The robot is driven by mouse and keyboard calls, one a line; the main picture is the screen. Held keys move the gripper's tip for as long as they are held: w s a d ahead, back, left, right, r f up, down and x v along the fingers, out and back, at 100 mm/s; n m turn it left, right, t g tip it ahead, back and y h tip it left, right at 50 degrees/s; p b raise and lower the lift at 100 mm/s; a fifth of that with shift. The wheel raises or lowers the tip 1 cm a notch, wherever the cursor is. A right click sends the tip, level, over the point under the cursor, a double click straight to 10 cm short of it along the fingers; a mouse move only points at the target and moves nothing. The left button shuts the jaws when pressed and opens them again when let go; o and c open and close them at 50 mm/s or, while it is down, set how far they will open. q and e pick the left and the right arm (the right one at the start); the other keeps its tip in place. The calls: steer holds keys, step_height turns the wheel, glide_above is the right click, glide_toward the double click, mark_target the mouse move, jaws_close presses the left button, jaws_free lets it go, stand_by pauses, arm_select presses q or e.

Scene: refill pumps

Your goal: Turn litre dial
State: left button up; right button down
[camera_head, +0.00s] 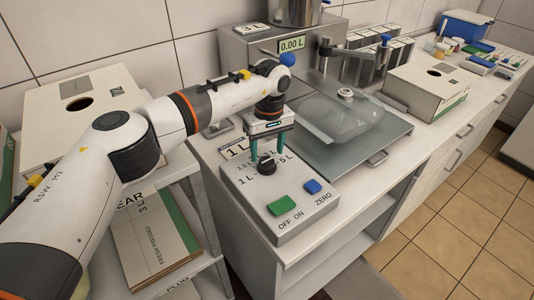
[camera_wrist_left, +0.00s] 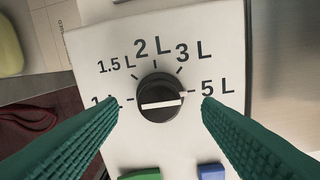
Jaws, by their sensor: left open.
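The litre dial (camera_head: 266,164) is a round black knob on the grey-white control panel (camera_head: 238,190). In the left wrist view the dial (camera_wrist_left: 161,97) sits mid-picture, ringed by marks 1 L, 1.5 L, 2 L, 3 L and 5 L. A white bar crosses its face nearly level, between the 1 L and 5 L sides; I cannot tell which end points. My left gripper (camera_head: 267,150) is open over the dial. Its green fingers (camera_wrist_left: 160,108) stand on either side of the knob, with visible gaps in the wrist view. The right gripper is not in view.
A green OFF/ON button (camera_head: 282,205) and a blue ZERO button (camera_head: 312,187) are at the panel's front. The display (camera_head: 291,45) behind reads 0.00 L. Cartons (camera_head: 155,240) are at the left.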

mark_target(267, 161)
arm_select(q)
step_height(267, 161, down, 2)
steer(key=shift+s+f, duration=0.1)
steer(key=shift+f, duration=0.45)
steer(key=c, duration=1)
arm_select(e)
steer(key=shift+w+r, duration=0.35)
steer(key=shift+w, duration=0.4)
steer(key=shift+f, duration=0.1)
